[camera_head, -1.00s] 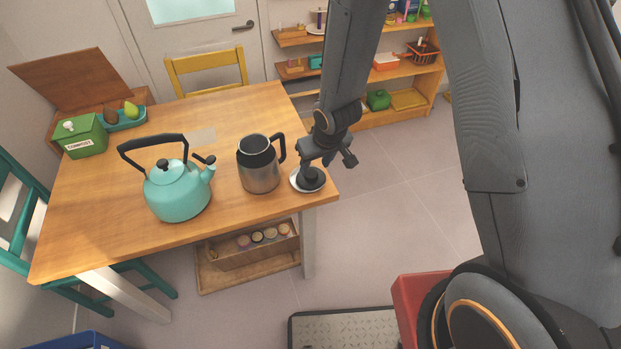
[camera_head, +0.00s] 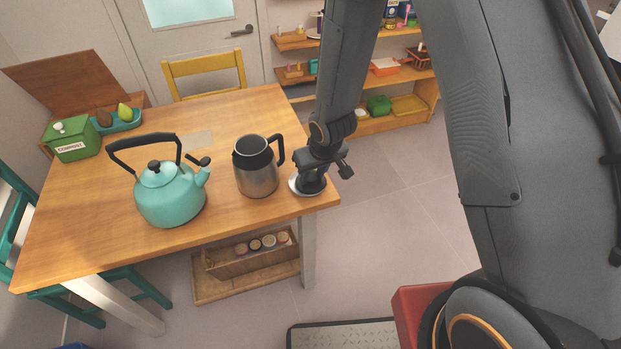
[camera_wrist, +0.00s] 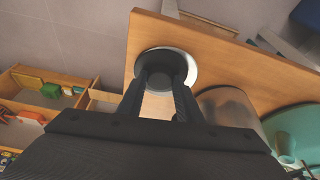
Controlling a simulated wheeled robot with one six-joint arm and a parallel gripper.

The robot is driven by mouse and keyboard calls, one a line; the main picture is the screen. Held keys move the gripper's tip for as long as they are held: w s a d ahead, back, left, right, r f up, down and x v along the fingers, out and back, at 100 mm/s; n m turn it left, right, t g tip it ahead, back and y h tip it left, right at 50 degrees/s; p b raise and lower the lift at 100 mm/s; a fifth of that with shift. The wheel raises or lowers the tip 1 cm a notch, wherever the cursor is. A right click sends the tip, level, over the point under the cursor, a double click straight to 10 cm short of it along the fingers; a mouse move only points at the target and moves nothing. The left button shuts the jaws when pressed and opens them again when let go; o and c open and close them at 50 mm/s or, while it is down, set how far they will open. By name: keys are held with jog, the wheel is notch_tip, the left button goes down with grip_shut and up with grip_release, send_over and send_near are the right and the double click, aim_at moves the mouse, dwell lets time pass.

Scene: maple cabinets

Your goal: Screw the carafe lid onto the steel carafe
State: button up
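The steel carafe (camera_head: 257,178) stands upright on the table, with a black collar and a black handle on its right. Its top looks open, and its body also shows in the wrist view (camera_wrist: 232,110). The black carafe lid (camera_wrist: 168,60) rests on a pale round saucer (camera_wrist: 190,64) near the table's right corner. My gripper (camera_head: 312,180) points down at the lid, right of the carafe. In the wrist view its fingers stand apart, with their tips at the lid's two sides. Contact with the lid cannot be made out. In the head view the gripper hides much of the lid.
A teal kettle (camera_head: 170,196) stands left of the carafe. A green compost box (camera_head: 72,138) and a teal tray (camera_head: 122,122) with fruit are at the table's back left. A yellow chair (camera_head: 205,75) stands behind the table. The table's front middle is clear.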

aim_at(313, 179)
jog(key=shift+r, duration=0.1)
jog(key=c, duration=0.4)
notch_tip(313, 179, up, 10)
jog(key=p, duration=1.1)
